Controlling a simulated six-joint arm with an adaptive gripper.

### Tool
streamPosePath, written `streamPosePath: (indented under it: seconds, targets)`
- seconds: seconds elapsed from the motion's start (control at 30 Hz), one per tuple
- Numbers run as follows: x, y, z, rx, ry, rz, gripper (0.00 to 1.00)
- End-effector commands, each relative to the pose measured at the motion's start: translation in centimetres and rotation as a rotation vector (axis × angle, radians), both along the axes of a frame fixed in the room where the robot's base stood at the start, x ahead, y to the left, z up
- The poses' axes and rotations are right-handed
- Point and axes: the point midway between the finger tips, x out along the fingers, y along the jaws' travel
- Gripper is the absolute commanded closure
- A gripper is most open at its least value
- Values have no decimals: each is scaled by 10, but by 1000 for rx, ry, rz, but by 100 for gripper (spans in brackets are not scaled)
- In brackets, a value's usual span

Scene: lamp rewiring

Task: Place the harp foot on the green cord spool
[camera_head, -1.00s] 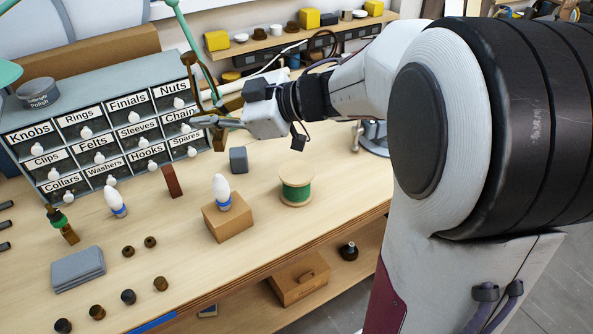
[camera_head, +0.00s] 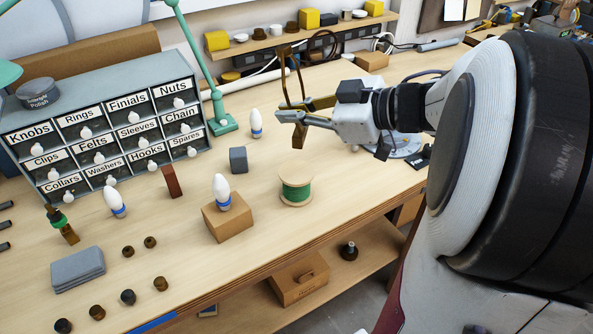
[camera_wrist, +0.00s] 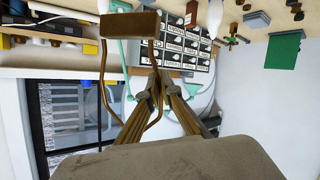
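The harp is a thin brass-brown loop (camera_head: 284,75) with a brown block-like foot (camera_head: 298,136) at its lower end. My gripper (camera_head: 282,116) is shut on the harp and holds it in the air, with the loop up and the foot down. In the wrist view the foot (camera_wrist: 130,24) and its two wires show beyond my fingertips (camera_wrist: 157,75); the exact grip point is unclear. The green cord spool (camera_head: 297,190) stands upright on the bench, below the foot in the head view and apart from it. Its pale top looks bare.
A cardboard box (camera_head: 228,222) with a white bulb (camera_head: 221,192) stands left of the spool. A grey block (camera_head: 238,159), another white bulb (camera_head: 256,124) and the green lamp base (camera_head: 222,126) are nearby. The drawer cabinet (camera_head: 100,125) is at left. The bench right of the spool is clear.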

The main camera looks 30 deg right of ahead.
Motion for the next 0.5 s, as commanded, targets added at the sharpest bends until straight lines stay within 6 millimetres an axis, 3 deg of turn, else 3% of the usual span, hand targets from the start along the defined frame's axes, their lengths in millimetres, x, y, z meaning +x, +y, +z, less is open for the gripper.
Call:
streamPosePath:
  seconds: [0.5]
  targets:
    - [-4,-5,1,0,-2,-10,100]
